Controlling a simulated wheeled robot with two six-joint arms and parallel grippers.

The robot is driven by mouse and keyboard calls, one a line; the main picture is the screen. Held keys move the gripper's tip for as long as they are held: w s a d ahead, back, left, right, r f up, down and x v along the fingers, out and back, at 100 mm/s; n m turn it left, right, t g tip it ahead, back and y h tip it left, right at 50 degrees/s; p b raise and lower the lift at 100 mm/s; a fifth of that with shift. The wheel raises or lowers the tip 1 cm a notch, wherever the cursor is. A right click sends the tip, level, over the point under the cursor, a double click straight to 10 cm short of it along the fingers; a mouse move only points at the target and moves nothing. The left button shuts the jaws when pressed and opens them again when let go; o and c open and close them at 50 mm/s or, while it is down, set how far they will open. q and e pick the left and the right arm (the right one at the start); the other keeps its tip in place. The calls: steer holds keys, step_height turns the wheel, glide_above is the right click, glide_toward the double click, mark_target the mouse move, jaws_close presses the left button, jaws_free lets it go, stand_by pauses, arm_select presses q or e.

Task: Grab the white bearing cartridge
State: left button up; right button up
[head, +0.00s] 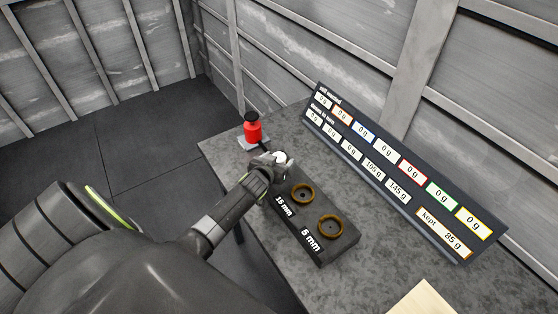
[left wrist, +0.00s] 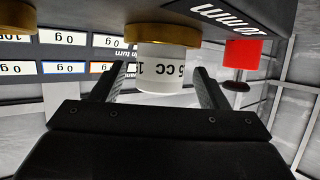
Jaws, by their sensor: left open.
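The white bearing cartridge (head: 280,156) shows beside my left gripper in the head view, mostly hidden by it. In the left wrist view, the cartridge (left wrist: 163,68) has black print and sits at a brass ring (left wrist: 162,35) of the dark block. My left gripper (head: 273,160) is at the far end of that block. Its two fingers (left wrist: 160,84) are open, one on each side of the cartridge, with gaps visible. My right gripper is in neither view.
The dark block (head: 318,252) carries two empty brass rings (head: 303,193), labelled 15 mm and 5 mm. A red container (head: 252,128) with a black top stands beyond the gripper. A display board (head: 400,175) runs along the back. A pale board (head: 424,299) lies at the front right.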

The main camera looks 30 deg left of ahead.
arm_select(q)
steer(key=shift+w+f, duration=0.25)
steer(key=shift+w, duration=0.3)
steer(key=shift+r, duration=0.1)
steer(key=c, duration=1.4)
